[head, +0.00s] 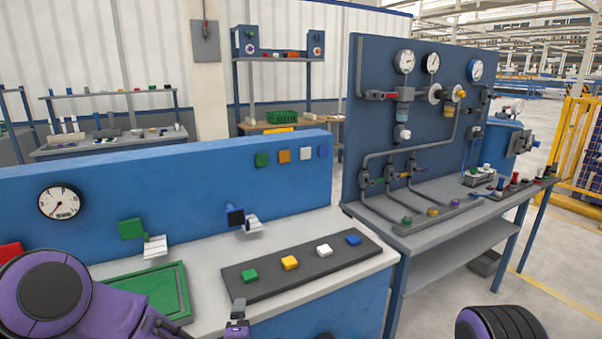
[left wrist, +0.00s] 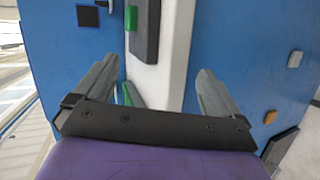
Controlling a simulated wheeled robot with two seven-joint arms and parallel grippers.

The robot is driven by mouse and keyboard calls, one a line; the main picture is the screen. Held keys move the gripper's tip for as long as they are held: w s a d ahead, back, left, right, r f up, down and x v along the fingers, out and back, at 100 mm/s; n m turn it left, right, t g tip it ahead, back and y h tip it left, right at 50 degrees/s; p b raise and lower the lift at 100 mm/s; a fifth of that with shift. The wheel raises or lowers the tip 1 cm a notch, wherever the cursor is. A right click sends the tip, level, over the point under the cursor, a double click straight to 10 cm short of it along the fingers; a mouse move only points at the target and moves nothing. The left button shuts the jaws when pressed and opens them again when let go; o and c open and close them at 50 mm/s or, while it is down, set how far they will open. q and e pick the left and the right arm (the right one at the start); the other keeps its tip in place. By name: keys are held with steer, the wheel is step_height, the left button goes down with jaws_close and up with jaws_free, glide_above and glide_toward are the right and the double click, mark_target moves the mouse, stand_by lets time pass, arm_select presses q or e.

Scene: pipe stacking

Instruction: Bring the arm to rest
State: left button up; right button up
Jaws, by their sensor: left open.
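My left gripper (head: 238,314) shows at the bottom of the head view, in front of the near workbench; its purple arm comes in from the lower left. In the left wrist view the gripper (left wrist: 157,88) has its two grey fingers wide apart with nothing held between them. Beyond the fingers lie the pale bench top (left wrist: 158,75), a green button (left wrist: 131,18) and blue panel surfaces. My right gripper is not in view; only a dark, purple-edged part of mine shows at the bottom right.
A dark strip with green, yellow, white and blue buttons (head: 290,262) lies on the near bench (head: 330,292), beside a green tray (head: 178,292). A blue back panel (head: 110,200) stands behind. A pipe-and-gauge bench (head: 430,236) stands to the right, with open floor (head: 540,270) beyond.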

arm_select(q)
steer(key=s+a+f+m+g+b, duration=0.1)
steer(key=s+a+f+m+g, duration=0.2)
steer(key=s+f+m, duration=0.6)
steer(key=s+a+f+m+g+b, duration=0.1)
steer(key=s+a+f, duration=0.3)
steer(key=s, duration=0.5)
steer(key=s+a+f+m+g+b, duration=0.1)
steer(key=s+a+f+g, duration=0.3)
steer(key=s+f, duration=0.3)
steer(key=s+a+f+m+g+y+b, duration=0.1)
steer(key=s+a+f, duration=0.4)
steer(key=s, duration=0.6)
steer(key=shift+s+f+m+g, duration=0.4)
steer(key=shift+f+m+g, duration=0.1)
steer(key=shift+g, duration=0.3)
